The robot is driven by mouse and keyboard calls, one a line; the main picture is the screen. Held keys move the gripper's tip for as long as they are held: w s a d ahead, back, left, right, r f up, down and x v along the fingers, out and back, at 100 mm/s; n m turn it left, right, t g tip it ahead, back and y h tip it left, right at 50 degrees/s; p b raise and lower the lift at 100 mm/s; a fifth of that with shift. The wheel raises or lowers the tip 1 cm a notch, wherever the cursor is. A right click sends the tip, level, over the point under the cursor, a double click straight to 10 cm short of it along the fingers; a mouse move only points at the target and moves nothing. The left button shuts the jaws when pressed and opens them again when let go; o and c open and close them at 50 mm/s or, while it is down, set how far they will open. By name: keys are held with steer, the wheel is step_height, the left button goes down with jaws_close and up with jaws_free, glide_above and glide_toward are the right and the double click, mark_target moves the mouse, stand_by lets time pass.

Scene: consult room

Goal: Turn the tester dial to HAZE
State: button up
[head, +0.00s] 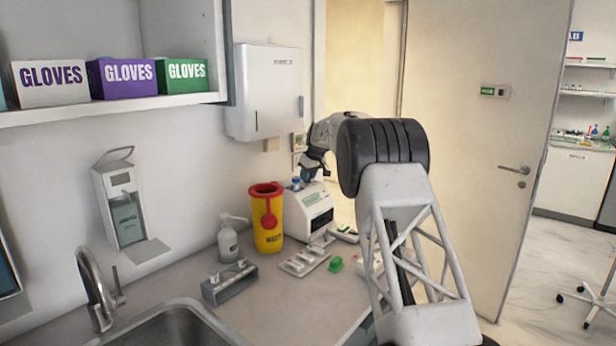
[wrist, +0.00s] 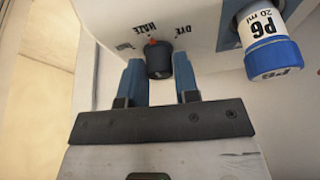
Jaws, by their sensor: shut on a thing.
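The tester (head: 308,210) is a white box on the counter, and its white face (wrist: 110,20) shows in the wrist view. A black dial (wrist: 159,66) sticks out of that face, with a red-orange pointer mark at its far edge. The printed words HAZE and DYE show upside down beyond it, and the mark sits close to the HAZE word. My gripper (wrist: 158,72) is shut on the dial, with one blue finger on each side. In the head view my gripper (head: 312,172) is at the tester's top, and the dial is hidden.
A yellow waste bin (head: 268,225) stands left of the tester. A blister-like tray (head: 303,262) and a green item (head: 336,264) lie in front.

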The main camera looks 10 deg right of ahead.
stand_by(0.4)
steer(key=o, duration=0.9)
steer(key=shift+r, duration=0.1)
steer(key=shift+v, duration=3.8)
